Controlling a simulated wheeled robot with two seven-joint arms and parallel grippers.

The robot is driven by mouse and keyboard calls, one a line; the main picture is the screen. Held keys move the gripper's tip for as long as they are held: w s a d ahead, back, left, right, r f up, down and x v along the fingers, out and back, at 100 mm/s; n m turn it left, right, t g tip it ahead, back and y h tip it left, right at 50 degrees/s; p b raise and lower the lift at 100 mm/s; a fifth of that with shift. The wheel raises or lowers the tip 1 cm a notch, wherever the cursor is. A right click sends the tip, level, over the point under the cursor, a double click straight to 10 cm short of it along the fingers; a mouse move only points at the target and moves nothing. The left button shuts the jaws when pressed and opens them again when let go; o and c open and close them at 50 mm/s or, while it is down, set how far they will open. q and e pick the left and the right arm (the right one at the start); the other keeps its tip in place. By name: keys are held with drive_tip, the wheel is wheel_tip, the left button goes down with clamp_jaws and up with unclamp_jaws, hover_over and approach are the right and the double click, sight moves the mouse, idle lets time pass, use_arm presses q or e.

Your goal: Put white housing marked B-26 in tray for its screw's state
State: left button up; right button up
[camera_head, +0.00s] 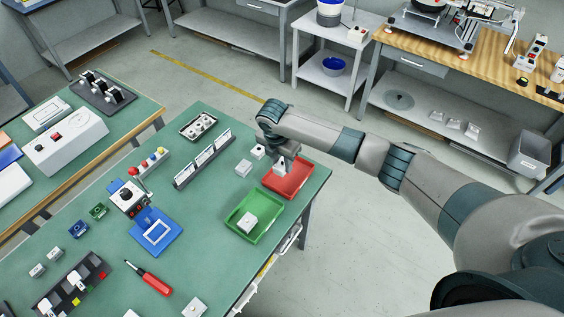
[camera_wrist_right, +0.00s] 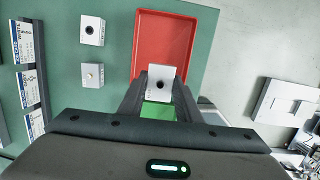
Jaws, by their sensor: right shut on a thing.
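My right gripper (camera_head: 283,164) is shut on a white housing (camera_wrist_right: 160,83), which shows a dark round hole in its top face. The red tray (camera_wrist_right: 140,42) also shows ahead of the fingers in the right wrist view. The green tray (camera_head: 234,231) lies nearer and has another white housing (camera_head: 248,221) in it. No B-26 mark is readable. My left gripper is not in view.
Two white housings stand left of the red tray in the right wrist view, one with a dark hole (camera_wrist_right: 92,30), one with a pale centre (camera_wrist_right: 92,75). A rack of labelled cards (camera_head: 203,159) stands left of them. A red screwdriver (camera_head: 150,279) lies at the front.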

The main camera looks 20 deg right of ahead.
drive_tip(key=shift+f+b, duration=2.5)
drive_tip(key=shift+f, duration=0.05)
drive_tip(key=shift+f+b, duration=0.45)
drive_tip(key=shift+f, duration=1)
drive_tip(key=shift+f, duration=0.35)
drive_tip(key=o, duration=1.3)
drive_tip(key=shift+c, duration=0.2)
drive_tip(key=shift+r, duration=0.1)
wheel_tip(320, 180, up, 17)
drive_tip(key=s+a+b, duration=0.1)
drive_tip(key=a+b, duration=0.1)
drive_tip(key=b, duration=0.1)
drive_tip(key=shift+s+a, duration=0.15)
drive_tip(key=shift+s, duration=0.25)
